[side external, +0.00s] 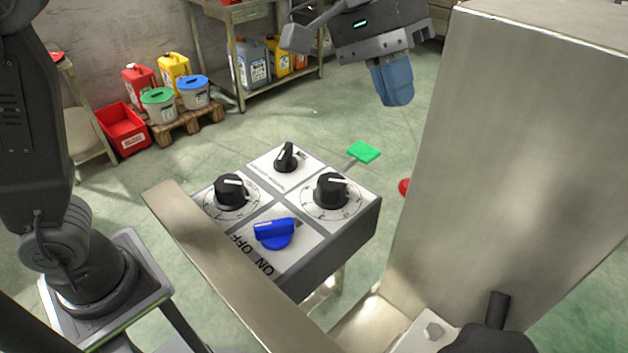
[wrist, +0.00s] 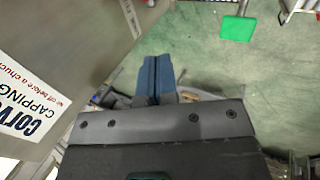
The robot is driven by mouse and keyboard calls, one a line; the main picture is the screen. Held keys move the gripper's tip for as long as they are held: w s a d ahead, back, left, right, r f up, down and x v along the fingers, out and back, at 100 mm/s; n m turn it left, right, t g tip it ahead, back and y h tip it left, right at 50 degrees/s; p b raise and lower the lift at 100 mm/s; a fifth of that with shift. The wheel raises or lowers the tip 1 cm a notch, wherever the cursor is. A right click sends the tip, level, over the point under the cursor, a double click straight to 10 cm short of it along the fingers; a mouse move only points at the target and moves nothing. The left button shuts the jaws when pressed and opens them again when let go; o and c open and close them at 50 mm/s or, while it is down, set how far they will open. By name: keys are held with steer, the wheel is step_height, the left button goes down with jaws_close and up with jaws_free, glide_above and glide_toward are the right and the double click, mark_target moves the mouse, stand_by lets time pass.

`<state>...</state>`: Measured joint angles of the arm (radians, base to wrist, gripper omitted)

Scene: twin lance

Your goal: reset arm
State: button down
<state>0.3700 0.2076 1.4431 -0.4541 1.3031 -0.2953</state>
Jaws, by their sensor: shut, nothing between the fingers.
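My gripper (side external: 397,98) shows at the top of the side external view, its blue fingers pointing down. The fingers are shut together with nothing between them. It hangs in the air behind and to the right of the control box, apart from it. In the wrist view the shut blue fingers (wrist: 157,78) show at the middle. The control box (side external: 335,242) carries several black knobs and a blue switch handle (side external: 274,233) by the words ON and OFF. A green paddle (side external: 363,152) stands out behind the box; a green square (wrist: 237,28) shows in the wrist view.
A tall metal cabinet (side external: 510,150) stands at the right. A metal bar (side external: 215,262) runs in front of the control box. A red ball-like part (side external: 404,187) is beside the cabinet. Buckets and cans stand on a pallet (side external: 188,125) at the back left. Open green floor lies between.

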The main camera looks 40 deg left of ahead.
steer(key=s+a+f+t+y, duration=0.2)
steer(key=s+a+f, duration=0.3)
steer(key=s+a, duration=0.3)
steer(key=s+a+f+t+y, duration=0.3)
steer(key=s+a+f, duration=0.2)
steer(key=s+a, duration=0.4)
steer(key=a, duration=0.5)
steer(key=shift+s+f+y, duration=0.2)
steer(key=shift+f+y, duration=0.1)
steer(key=shift+a, duration=0.1)
